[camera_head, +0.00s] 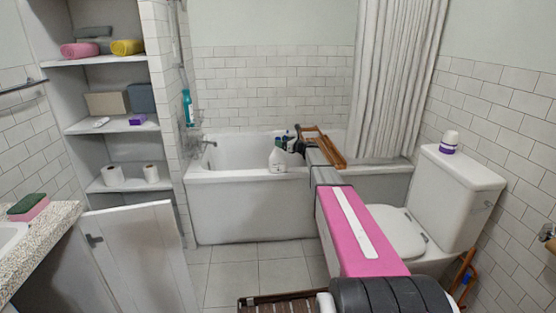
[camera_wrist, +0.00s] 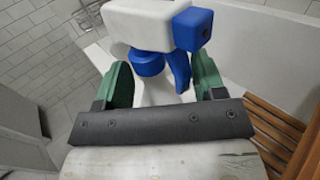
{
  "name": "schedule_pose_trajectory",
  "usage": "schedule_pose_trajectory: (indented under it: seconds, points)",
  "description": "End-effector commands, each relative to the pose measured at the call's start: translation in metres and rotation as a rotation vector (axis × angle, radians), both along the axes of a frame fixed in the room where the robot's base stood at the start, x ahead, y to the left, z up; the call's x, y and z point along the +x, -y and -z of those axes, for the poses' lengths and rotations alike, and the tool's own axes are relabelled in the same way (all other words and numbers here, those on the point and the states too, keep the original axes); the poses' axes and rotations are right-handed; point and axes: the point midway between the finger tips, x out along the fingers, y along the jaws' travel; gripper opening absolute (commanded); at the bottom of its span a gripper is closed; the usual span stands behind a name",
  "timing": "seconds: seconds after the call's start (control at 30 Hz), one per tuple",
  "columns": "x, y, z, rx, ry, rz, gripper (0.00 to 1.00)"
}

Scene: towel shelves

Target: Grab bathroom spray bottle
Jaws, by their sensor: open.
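The spray bottle (camera_head: 278,159) is white and stands upright at the front rim of the bathtub. In the wrist view its white and blue spray head (camera_wrist: 155,25) and blue collar fill the upper middle. My gripper (camera_wrist: 163,80) is open, with its green fingers on either side of the bottle's neck, just below the spray head. I see a gap beside the left finger; the blue trigger is close to the right finger. In the head view my gripper (camera_head: 297,143) is at the bottle's upper right, and partly hides it.
The bathtub (camera_head: 240,205) runs along the back. A wooden rack (camera_head: 330,150) lies across it just right of my gripper. The toilet (camera_head: 462,190) is at the right, under my arm's right side. Shelves (camera_head: 110,126) hold towels and rolls.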

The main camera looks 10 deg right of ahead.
Motion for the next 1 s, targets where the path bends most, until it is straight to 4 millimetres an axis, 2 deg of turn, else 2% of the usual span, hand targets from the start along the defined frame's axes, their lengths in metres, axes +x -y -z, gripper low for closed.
schedule_pose_trajectory:
  seconds: [0.1,0.3,0.37,0.5,1.0]
  points:
    - [0.0085,-0.0076,0.0002,0.000,0.000,0.001,0.63]
    - [0.0080,-0.0080,0.0001,0.000,0.000,0.001,0.63]
    - [0.0080,-0.0080,0.0001,0.000,0.000,0.001,0.47]
    - [0.0079,-0.0078,0.0001,0.000,0.000,0.001,0.02]
    - [0.0078,-0.0077,-0.0067,0.001,0.001,0.001,0.00]
